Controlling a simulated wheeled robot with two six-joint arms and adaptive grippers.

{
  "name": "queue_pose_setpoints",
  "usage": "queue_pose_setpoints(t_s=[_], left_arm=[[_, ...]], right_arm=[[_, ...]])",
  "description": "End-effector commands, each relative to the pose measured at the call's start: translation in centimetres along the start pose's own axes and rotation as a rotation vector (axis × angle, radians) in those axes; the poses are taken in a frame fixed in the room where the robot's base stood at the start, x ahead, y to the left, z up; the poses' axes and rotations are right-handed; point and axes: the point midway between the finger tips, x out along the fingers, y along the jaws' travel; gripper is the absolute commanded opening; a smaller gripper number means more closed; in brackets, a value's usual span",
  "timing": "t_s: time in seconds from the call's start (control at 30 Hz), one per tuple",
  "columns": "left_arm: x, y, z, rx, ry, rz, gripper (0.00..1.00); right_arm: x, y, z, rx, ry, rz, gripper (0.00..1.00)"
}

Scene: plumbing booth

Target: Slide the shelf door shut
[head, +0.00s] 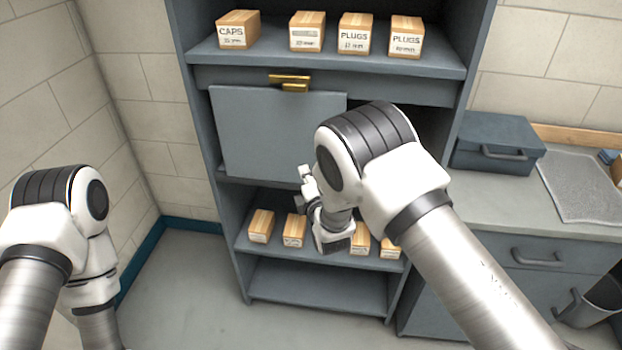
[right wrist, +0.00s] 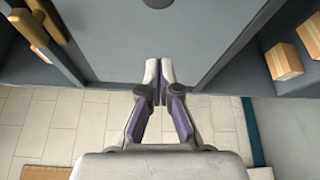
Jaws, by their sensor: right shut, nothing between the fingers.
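The shelf door (head: 265,135) is a flat blue-grey panel in the middle bay of the tall shelf. It covers the left and middle of that bay. A dark gap (head: 428,125) shows to its right, partly behind my right arm. A brass handle (head: 290,83) is at the door's top edge. My right gripper (head: 307,178) is near the door's lower right part. In the right wrist view its fingertips (right wrist: 158,72) are together and empty, in front of the door panel (right wrist: 185,35). I cannot tell whether they touch it. My left gripper is out of sight.
Labelled boxes (head: 355,34) stand on the shelf above and small boxes (head: 261,226) on the shelf below. A blue case (head: 497,143) sits on the counter (head: 505,205) at right. A bin (head: 597,303) is at the lower right. Floor (head: 185,285) is clear at left.

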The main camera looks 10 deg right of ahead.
Motion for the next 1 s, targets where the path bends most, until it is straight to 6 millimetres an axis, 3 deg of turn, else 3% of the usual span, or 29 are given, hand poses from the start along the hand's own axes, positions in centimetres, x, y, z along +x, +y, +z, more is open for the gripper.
queue_pose_setpoints(t_s=[0.27, 0.3, 0.37, 0.5, 1.0], left_arm=[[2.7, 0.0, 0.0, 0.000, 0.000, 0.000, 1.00], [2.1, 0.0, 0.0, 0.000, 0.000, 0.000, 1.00], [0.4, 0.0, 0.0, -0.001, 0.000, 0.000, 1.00], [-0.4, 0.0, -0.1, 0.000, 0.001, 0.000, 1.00], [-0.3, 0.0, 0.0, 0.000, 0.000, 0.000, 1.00]], right_arm=[[6.2, -0.6, 0.0, 0.003, -0.002, 0.001, 0.00], [6.5, 0.0, 0.5, 0.003, -0.003, -0.002, 0.00], [5.8, 0.5, 1.9, 0.002, -0.004, -0.007, 0.00], [5.2, 0.2, 3.4, 0.003, -0.002, -0.006, 0.00], [4.9, -0.3, 4.0, 0.003, -0.001, -0.004, 0.00]])
